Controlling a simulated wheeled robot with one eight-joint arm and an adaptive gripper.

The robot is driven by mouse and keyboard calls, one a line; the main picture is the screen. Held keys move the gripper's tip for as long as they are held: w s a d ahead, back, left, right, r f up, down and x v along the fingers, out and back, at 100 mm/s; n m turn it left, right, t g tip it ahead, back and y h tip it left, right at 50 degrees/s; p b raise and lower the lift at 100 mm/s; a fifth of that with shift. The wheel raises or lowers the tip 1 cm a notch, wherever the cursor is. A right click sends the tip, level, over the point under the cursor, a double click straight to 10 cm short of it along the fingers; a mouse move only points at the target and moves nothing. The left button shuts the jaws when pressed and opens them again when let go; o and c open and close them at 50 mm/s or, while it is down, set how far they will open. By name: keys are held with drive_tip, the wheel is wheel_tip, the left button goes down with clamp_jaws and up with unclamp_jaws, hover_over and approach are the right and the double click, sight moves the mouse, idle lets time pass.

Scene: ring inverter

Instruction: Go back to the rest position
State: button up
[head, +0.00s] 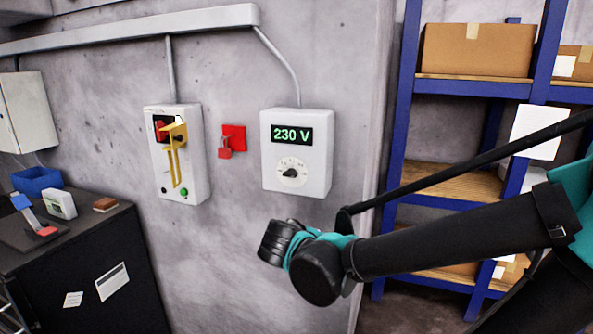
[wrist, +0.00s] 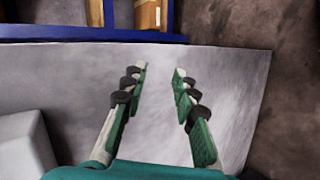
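My gripper (wrist: 160,74) is open in the wrist view, with its two green and black fingers apart and nothing between them. Pale grey wall shows behind the fingertips. In the head view my black and teal arm reaches in from the right, its near-wall end below the meter box; the fingers cannot be made out there. The white meter box (head: 320,170) reads 230 V and has a black dial. The switch box (head: 190,190) to its left has a yellow handle piece over a red part. A red padlock (head: 225,150) hangs on a red plate between them.
A blue-framed shelf (head: 398,140) with cardboard boxes (head: 475,50) stands at the right; its blue beam (wrist: 60,32) crosses the top of the wrist view. A dark cabinet (head: 95,270) at the left carries a blue bin (head: 38,181) and small items. A white box-like thing (wrist: 25,145) shows lower left.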

drive_tip(key=s+d+f+m+g+y, duration=0.2)
drive_tip(key=s+d+f+m+y, duration=0.1)
drive_tip(key=f, duration=0.5)
drive_tip(key=s+d+f+m+g+y, duration=0.2)
drive_tip(key=s+d+f+m+y, duration=0.1)
drive_tip(key=d+f+m, duration=0.3)
drive_tip(key=shift+d+f+m+y, duration=0.2)
drive_tip(key=shift+f+m+y, duration=0.3)
drive_tip(key=shift+f, duration=0.4)
drive_tip(key=shift+o, duration=0.6)
idle(1.4)
